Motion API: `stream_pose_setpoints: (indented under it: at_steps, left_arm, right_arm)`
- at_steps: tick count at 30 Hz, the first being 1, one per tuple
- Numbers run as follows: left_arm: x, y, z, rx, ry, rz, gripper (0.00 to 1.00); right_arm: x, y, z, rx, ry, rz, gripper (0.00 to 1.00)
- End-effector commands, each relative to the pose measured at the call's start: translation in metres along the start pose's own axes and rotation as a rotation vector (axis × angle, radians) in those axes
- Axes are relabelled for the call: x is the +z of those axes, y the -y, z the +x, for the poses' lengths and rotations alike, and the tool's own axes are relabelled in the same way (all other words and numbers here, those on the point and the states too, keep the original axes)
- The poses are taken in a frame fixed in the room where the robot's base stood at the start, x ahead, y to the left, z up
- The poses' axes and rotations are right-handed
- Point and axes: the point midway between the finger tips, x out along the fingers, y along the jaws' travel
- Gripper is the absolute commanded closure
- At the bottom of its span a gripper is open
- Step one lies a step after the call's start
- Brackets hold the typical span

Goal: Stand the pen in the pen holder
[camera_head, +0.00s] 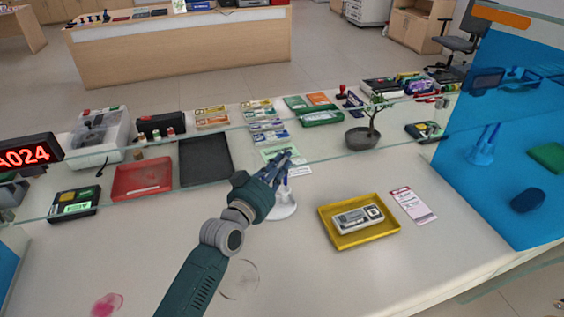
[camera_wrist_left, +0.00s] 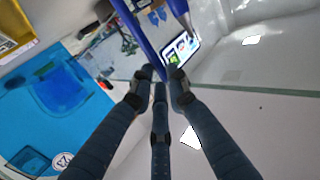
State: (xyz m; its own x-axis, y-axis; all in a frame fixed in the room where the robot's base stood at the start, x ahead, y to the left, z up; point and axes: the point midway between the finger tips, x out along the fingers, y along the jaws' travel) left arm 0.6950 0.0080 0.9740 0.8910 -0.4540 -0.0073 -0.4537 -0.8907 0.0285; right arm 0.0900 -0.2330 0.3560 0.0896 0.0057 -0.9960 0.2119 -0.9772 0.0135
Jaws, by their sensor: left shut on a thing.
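My left gripper (camera_head: 284,158) reaches over the middle of the counter, its fingers close together. In the left wrist view its fingertips (camera_wrist_left: 165,78) are shut at the lower end of a blue bar that looks like the pen (camera_wrist_left: 140,32). A second blue bar runs beside it at the top; I cannot tell what it belongs to. In the head view a white round base (camera_head: 284,209), which looks like the pen holder's, stands below and beside the gripper. A thin blue upright part (camera_head: 285,184) shows above it, partly hidden by the gripper. My right gripper is not in view.
A yellow tray (camera_head: 373,240) with a small device lies right of the white base, beside a pink-edged card (camera_head: 412,205). A clear glass screen crosses the counter. A red tray (camera_head: 142,179) and a potted plant (camera_head: 362,137) stand farther back. The front counter is mostly clear.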

Motion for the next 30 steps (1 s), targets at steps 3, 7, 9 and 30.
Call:
stream_pose_setpoints:
  at_steps: [3, 7, 9, 30]
  left_arm:
    - [0.013, 0.000, 0.000, 0.001, 0.001, 0.001, 0.95]
    - [0.024, 0.000, 0.000, 0.001, 0.001, 0.002, 0.95]
    - [0.030, 0.001, 0.000, 0.001, 0.001, 0.002, 0.95]
    - [0.046, 0.001, 0.000, 0.000, 0.000, 0.001, 0.69]
  right_arm:
    - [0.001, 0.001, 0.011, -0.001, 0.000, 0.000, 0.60]
    - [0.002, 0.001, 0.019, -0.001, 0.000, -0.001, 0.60]
    - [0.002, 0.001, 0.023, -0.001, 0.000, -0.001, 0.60]
    - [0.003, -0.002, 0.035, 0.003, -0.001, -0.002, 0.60]
